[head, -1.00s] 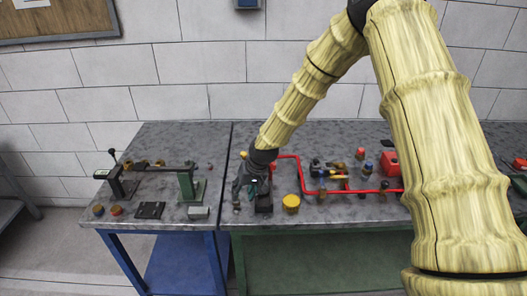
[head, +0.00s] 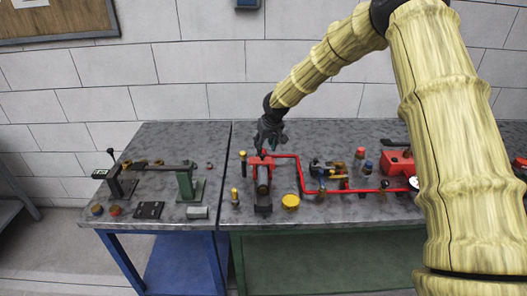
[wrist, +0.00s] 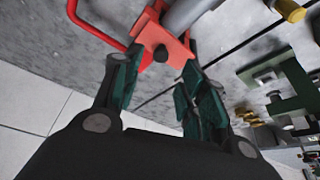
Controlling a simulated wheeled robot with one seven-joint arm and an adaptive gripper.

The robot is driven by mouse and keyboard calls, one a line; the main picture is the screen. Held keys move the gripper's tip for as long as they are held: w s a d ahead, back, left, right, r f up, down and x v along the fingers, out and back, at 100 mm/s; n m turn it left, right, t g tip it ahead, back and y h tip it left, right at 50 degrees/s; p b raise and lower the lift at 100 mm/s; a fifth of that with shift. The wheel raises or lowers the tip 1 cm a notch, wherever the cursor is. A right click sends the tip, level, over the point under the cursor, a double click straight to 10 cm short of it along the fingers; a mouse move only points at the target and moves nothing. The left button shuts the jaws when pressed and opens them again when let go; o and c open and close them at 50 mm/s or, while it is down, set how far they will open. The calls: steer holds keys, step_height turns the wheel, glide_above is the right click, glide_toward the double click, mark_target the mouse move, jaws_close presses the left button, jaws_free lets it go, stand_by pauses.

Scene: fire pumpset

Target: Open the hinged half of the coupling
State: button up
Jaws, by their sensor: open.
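A red fitting, apparently the coupling (head: 262,160), sits at the left end of the red pipe (head: 300,172) on the right bench. A dark cylinder (head: 263,178) lies in front of it on a dark block. In the wrist view the red fitting (wrist: 150,35) carries a dark round knob (wrist: 161,53) and borders a grey cylinder (wrist: 187,14). My gripper (head: 268,146) is just behind and above the fitting. Its fingers (wrist: 160,82) are apart and empty, with the fitting beyond their tips. I cannot tell whether they touch it, or which half is hinged.
Brass-topped pins (head: 235,196) and a yellow cylinder (head: 290,202) stand near the fitting. Valves and a red box (head: 397,162) are to the right. The left bench holds a green post (head: 187,183) with a dark bar. A tiled wall (head: 180,75) stands behind.

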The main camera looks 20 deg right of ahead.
mark_target(263, 155)
steer(key=shift+p+x, duration=0.95)
steer(key=shift+x, duration=1.95)
steer(key=shift+c, duration=0.2)
jaws_close()
